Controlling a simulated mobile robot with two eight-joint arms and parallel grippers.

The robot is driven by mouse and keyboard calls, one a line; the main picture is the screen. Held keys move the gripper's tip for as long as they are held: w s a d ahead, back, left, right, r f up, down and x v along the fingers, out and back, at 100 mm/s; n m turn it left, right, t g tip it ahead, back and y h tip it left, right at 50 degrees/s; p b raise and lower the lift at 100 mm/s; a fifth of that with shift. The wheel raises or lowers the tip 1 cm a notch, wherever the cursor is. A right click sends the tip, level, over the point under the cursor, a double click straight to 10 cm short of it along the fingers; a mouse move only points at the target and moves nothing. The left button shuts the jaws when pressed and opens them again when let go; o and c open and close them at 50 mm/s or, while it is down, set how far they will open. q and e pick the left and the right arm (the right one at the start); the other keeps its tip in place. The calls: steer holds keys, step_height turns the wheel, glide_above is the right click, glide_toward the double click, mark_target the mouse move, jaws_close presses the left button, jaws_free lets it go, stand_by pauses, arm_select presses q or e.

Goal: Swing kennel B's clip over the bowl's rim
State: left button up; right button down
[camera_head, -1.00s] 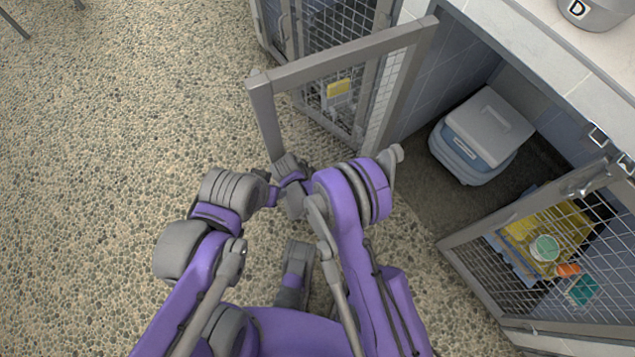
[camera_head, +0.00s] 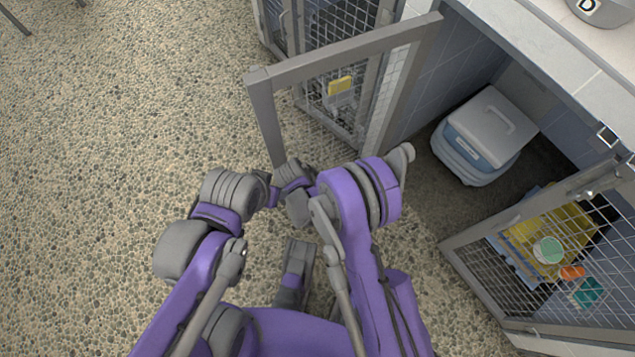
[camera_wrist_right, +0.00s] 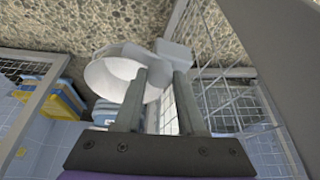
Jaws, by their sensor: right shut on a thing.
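A pale round bowl (camera_wrist_right: 110,80) shows in the right wrist view, left of and beyond my fingers. A grey block-like piece (camera_wrist_right: 174,54), seemingly the clip, sits beside the bowl's rim at the fingertips. My right gripper (camera_wrist_right: 160,82) is shut on this clip. The fingers hide part of the clip, so I cannot tell whether it is over the rim. An open grey-framed kennel door (camera_head: 262,105) stands in the middle of the head view. My arms hide the bowl and clip there. My left gripper is out of sight.
A blue-and-white lidded box (camera_head: 484,135) stands inside the open kennel. A mesh door (camera_head: 450,242) at right has yellow towels (camera_head: 550,232) behind it. A yellow tag (camera_head: 340,86) shows on mesh behind the open door.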

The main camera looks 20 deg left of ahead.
steer(key=n, duration=0.1)
steer(key=n+y+b, duration=0.1)
steer(key=n, duration=0.1)
steer(key=n+b, duration=0.1)
steer(key=shift+d+f+n+t+y, duration=0.1)
steer(key=shift+d+n+t+y, duration=0.2)
steer(key=shift+t+y, duration=0.1)
steer(key=n+y+b, duration=0.1)
steer(key=n+b, duration=0.1)
steer(key=n, duration=0.1)
steer(key=shift+n, duration=0.3)
steer(key=n+y+b, duration=0.1)
steer(key=n, duration=0.2)
steer(key=shift+w+d+y, duration=0.1)
steer(key=shift+y, duration=0.2)
steer(key=shift+n+g+y+b, duration=0.4)
steer(key=shift+n+y+b, duration=0.1)
steer(key=shift+n, duration=0.9)
steer(key=c, duration=0.8)
jaws_free()
steer(key=shift+o, duration=0.2)
steer(key=p+v, duration=0.3)
steer(key=v, duration=0.8)
